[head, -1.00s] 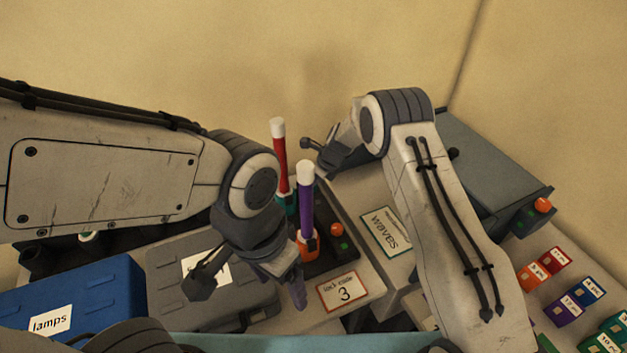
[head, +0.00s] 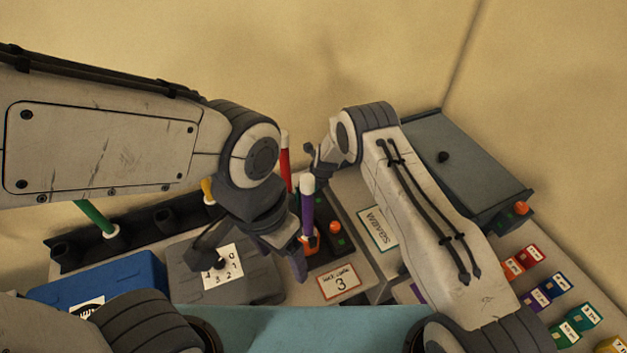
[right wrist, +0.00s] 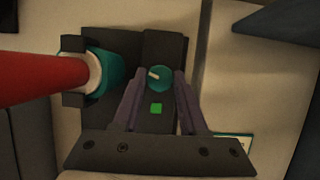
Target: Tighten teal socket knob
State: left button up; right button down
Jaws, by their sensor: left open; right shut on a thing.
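In the right wrist view the teal socket knob (right wrist: 159,78) has a pale pointer mark toward the upper left. My right gripper (right wrist: 160,84) is shut on it, one finger on each side. A lit green square (right wrist: 156,108) is just below the knob. The red wand (right wrist: 40,79) stands in the teal socket (right wrist: 112,72) beside it; the red wand also shows in the head view (head: 285,162). In the head view my right gripper's fingertips and the knob are hidden or too small to tell. My left gripper (head: 297,262) is open, in front of the purple wand's orange socket (head: 311,243).
The purple wand (head: 307,208) stands near an orange-red knob (head: 335,227). A grey case (head: 185,262), a blue case (head: 140,275) and a dark rack (head: 62,254) lie left. A grey box (head: 470,165) and several coloured labelled blocks are at the right.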

dwell(0.3)
jog(key=shift+c, duration=2.2)
grip_release()
jog(key=b+v, duration=0.2)
jog(key=v, duration=0.8)
jog(key=shift+r, duration=0.2)
jog(key=shift+s+d, duration=0.1)
jog(key=shift+s, duration=0.05)
